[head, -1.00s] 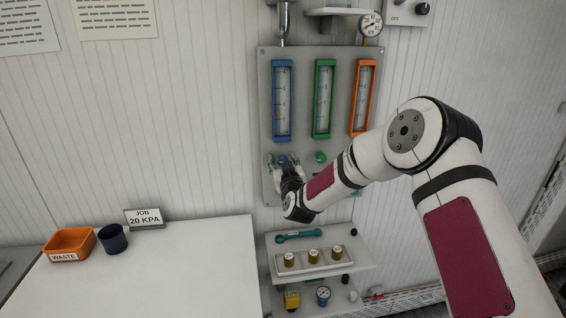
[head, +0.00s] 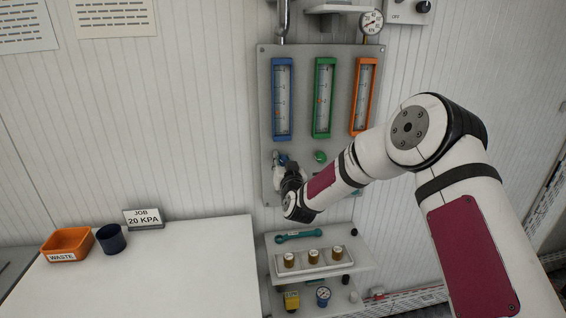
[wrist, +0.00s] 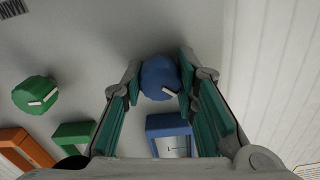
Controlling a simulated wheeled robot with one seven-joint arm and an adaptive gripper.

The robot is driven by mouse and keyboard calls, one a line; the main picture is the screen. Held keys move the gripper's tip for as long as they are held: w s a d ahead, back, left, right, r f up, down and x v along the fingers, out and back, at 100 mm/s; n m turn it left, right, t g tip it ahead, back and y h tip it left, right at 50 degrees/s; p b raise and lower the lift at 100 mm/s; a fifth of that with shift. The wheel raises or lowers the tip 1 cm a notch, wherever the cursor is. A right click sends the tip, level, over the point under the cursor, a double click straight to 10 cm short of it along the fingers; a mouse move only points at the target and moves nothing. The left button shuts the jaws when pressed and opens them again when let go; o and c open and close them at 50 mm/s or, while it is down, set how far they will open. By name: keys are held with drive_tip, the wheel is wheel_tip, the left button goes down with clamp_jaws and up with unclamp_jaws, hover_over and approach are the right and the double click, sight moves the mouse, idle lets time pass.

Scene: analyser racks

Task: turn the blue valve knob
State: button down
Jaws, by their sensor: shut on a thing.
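The blue valve knob (wrist: 160,76) shows in the wrist view with a white mark on its lower right edge. My gripper (wrist: 158,82) has its two green-padded fingers on either side of the knob and is shut on it. In the head view a little of the blue knob (head: 283,159) shows on the grey panel (head: 343,60) below the blue-framed gauge (head: 282,98). My gripper (head: 280,163) reaches it from below right, and my wrist hides much of that spot.
A green knob (head: 320,157) sits just right of my gripper, under the green-framed gauge (head: 324,97). An orange-framed gauge (head: 364,97) is farther right. A white table (head: 190,245) stands at left.

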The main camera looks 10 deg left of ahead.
drive_tip(key=shift+m+b, duration=0.3)
drive_tip(key=shift+m, duration=1.4)
drive_tip(key=c, duration=1.2)
unclamp_jaws()
drive_tip(key=shift+c, duration=0.2)
drive_tip(key=v, duration=1.2)
